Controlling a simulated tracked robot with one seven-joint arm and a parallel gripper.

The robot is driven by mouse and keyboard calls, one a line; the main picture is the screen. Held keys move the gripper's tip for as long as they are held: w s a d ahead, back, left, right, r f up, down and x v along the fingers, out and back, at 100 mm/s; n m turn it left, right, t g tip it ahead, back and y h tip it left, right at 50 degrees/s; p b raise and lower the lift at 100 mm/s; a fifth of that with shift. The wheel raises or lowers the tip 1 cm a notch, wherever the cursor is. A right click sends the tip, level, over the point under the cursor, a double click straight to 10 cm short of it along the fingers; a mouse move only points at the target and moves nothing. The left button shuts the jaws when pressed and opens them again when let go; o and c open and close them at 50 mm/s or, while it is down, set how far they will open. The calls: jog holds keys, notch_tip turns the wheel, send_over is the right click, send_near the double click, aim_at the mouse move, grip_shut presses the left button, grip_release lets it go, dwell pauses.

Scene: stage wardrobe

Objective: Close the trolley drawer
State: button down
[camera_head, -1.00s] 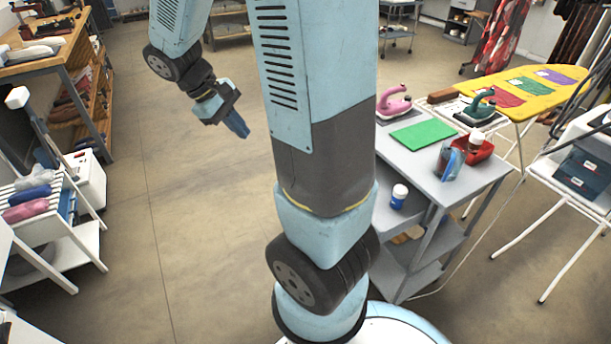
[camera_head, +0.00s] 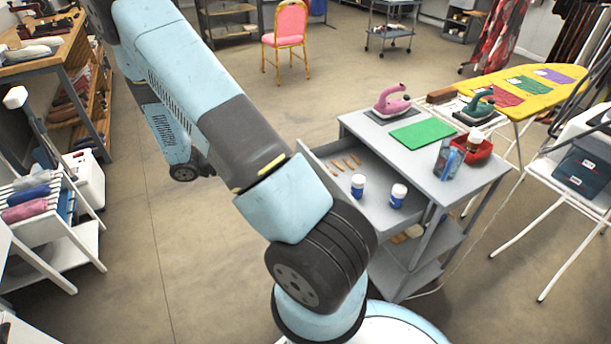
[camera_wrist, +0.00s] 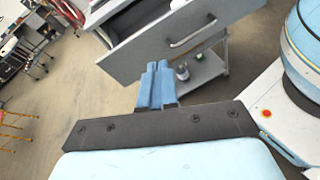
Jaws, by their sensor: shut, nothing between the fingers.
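The grey trolley (camera_head: 475,185) stands right of my arm in the head view. Its drawer (camera_head: 325,205) is pulled out to the left, with two white-and-blue bottles (camera_head: 358,185) (camera_head: 398,195) and several small orange-brown items (camera_head: 345,163) inside. In the wrist view the drawer front (camera_wrist: 150,52) with its bar handle (camera_wrist: 193,33) faces me, tilted in the picture. My gripper is hidden in the head view.
On the trolley top are a pink iron (camera_head: 391,100), a green mat (camera_head: 422,132) and a red tray (camera_head: 478,152). A yellow ironing board (camera_head: 535,88) stands behind it. A pink chair (camera_head: 287,28) stands farther back.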

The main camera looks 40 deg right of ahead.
jog(key=d+f+n+t+h, duration=0.1)
jog(key=d+f+n+h, duration=0.15)
jog(key=f, duration=0.35)
jog(key=d+f+n+t+h, duration=0.1)
jog(key=f+n+h, duration=0.15)
jog(key=f, duration=0.35)
jog(key=x, duration=1.3)
jog(key=shift+d+f+n+y, duration=0.2)
jog(key=shift+n+y, duration=0.1)
jog(key=shift+s, duration=0.1)
